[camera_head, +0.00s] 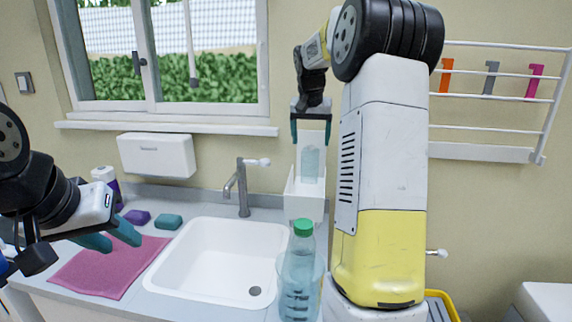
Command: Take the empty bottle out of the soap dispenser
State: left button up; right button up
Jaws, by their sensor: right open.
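The white soap dispenser (304,204) is on the wall right of the tap, with its front open. A pale translucent bottle (310,165) stands upright in it; it looks empty. My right gripper (311,138) points down just above this bottle, its two fingers apart to either side of its top, not closed on it. My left gripper (112,240) is at the left over the pink cloth, fingers apart and empty. A second bottle (299,270) with a green cap and bluish contents stands at the front, right of the sink.
A white sink (215,262) with a grey tap (241,188) fills the middle of the counter. A pink cloth (108,267), purple and teal sponges (168,221) lie left of it. A white wall box (157,155) hangs under the window. A wall rack (490,98) is at the right.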

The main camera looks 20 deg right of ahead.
aim_at(311, 146)
jog(key=x, duration=0.6)
jog(key=shift+w+f, duration=0.2)
jog(key=shift+f, duration=0.15)
jog(key=c, duration=1.4)
jog(key=shift+c, duration=0.2)
jog(key=shift+r, duration=0.15)
